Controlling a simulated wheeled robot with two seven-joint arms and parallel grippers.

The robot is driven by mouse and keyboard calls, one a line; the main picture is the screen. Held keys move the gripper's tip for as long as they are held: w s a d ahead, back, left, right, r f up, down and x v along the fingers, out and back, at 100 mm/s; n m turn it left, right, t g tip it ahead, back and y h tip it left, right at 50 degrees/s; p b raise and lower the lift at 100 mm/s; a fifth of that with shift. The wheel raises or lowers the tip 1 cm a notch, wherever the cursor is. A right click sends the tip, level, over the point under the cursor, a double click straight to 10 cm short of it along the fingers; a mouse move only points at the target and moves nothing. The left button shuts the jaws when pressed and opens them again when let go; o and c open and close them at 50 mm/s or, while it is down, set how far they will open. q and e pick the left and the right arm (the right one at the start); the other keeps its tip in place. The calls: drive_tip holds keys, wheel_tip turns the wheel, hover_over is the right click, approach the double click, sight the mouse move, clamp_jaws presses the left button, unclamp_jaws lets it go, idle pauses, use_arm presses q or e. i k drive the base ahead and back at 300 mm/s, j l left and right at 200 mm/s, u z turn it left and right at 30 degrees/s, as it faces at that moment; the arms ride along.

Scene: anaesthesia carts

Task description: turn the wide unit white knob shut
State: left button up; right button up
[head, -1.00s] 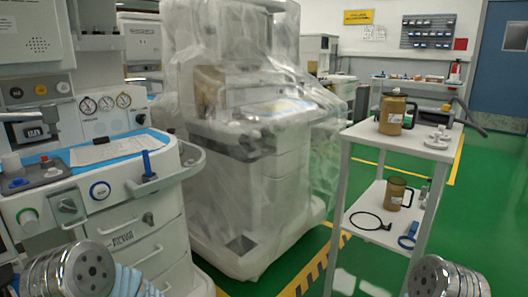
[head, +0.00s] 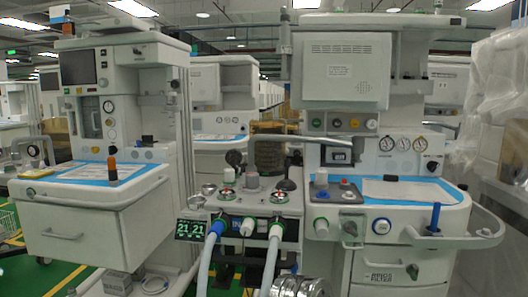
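A wide anaesthesia unit stands at the centre right. A white knob on a green collar (head: 228,175) stands on the top of the unit's left part. I cannot tell which of these is the task's white knob, nor how far any is turned. Neither gripper shows. A ribbed metal cylinder at the bottom edge looks like part of my own arm.
Two pale hoses (head: 271,262) hang from the unit's left part. A curved rail (head: 480,236) juts out at its right front. Another cart with a drawer (head: 85,232) stands at left. A plastic-covered machine (head: 504,100) is at the right edge. Green floor shows at lower left.

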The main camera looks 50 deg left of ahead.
sight(371, 124)
drive_tip(key=u, duration=1.1)
